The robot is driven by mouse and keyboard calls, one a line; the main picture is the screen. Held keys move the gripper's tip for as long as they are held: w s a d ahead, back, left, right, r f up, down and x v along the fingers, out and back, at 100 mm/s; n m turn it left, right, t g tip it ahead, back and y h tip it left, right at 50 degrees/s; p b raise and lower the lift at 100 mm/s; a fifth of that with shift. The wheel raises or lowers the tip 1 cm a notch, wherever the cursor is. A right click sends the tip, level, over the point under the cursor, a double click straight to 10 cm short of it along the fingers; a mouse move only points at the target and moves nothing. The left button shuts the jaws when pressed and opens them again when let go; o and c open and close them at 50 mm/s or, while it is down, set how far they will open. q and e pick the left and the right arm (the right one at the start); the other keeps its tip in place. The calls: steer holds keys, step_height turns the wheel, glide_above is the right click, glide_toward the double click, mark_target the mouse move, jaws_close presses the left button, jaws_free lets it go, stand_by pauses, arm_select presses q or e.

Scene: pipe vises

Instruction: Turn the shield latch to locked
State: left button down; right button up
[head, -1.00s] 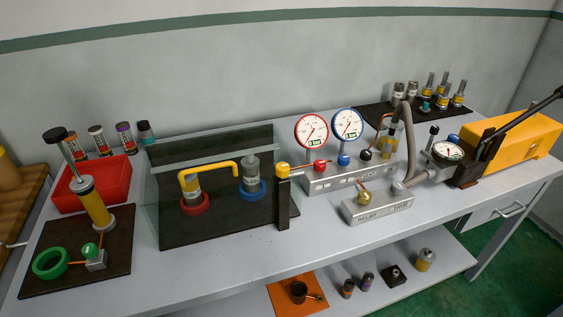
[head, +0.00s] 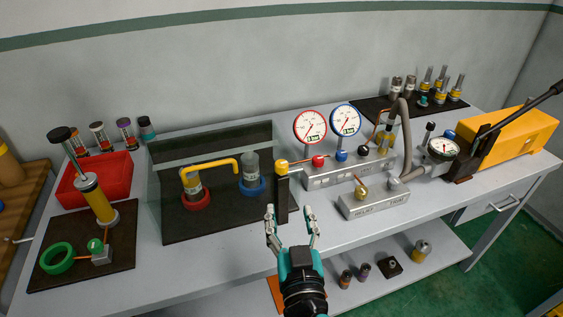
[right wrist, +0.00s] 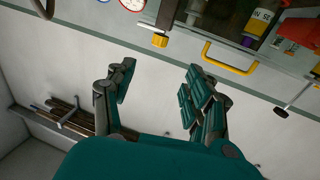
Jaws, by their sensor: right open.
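The shield latch (head: 281,168) is a yellow knob on top of a dark upright post (head: 282,200), at the right front corner of the shield. The shield is a clear panel with a yellow handle (head: 212,166) over a dark base (head: 205,225). My right gripper (head: 291,212) is open and empty, in front of the post and below the knob in the head view. In the right wrist view the yellow knob (right wrist: 159,40) is beyond the open fingers (right wrist: 155,85), apart from them. The left gripper is not in view.
Right of the post stands a valve block (head: 350,171) with red and blue gauges. A relief block (head: 375,204) lies in front of it. A red bin (head: 97,180) is at the left. A lower shelf (head: 440,255) holds small parts. The bench front edge is near my right gripper.

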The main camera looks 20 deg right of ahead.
mark_target(283, 168)
steer(key=w+d+p, duration=0.1)
steer(key=w, duration=0.4)
steer(key=w+d+p, duration=0.1)
steer(key=w+p, duration=0.1)
steer(key=w, duration=0.3)
steer(key=w+d+p, duration=0.1)
steer(key=w+p, duration=0.1)
steer(key=w, duration=0.2)
steer(key=shift+w, duration=0.4)
steer(key=shift+w+d, duration=0.1)
steer(key=shift+w, duration=0.45)
steer(key=shift+f, duration=0.1)
jaws_close()
